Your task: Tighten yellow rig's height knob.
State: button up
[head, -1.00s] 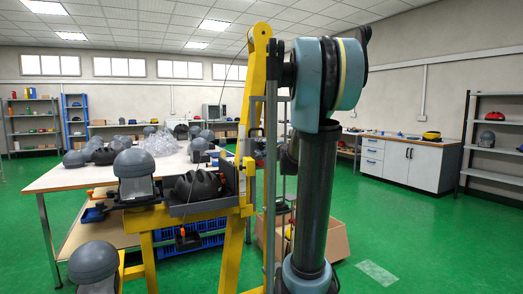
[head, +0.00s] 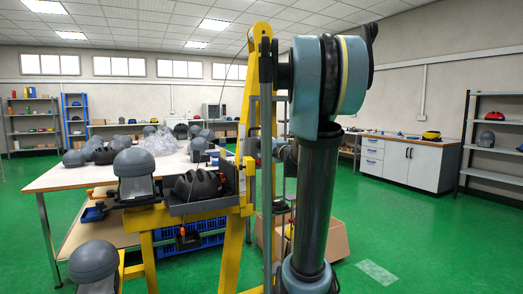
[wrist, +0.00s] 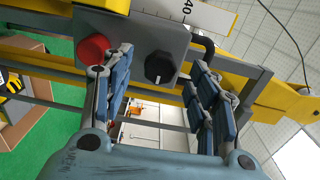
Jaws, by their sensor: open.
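The yellow rig (head: 232,200) stands in front of me in the head view, its tall yellow post leaning beside a grey upright. In the wrist view, a black knob (wrist: 159,67) with a pale pointer mark sits on the rig's grey plate (wrist: 130,40), beside a round red button (wrist: 93,50). My gripper (wrist: 160,74) is open and empty, with one blue-padded finger on each side of the knob in the picture. I cannot tell whether the pads reach around it; no contact shows. In the head view my arm hides most of my gripper.
A white scale marked 40 (wrist: 190,14) and a black bent lever (wrist: 204,46) lie close to my right finger. A grey frame bar crosses behind the fingers. A helmet (head: 196,186) sits on the rig's tray. A cardboard box (head: 333,240) stands on the floor behind my arm.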

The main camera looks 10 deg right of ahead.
jog(key=v, duration=0.8)
jog(key=shift+s, duration=0.3)
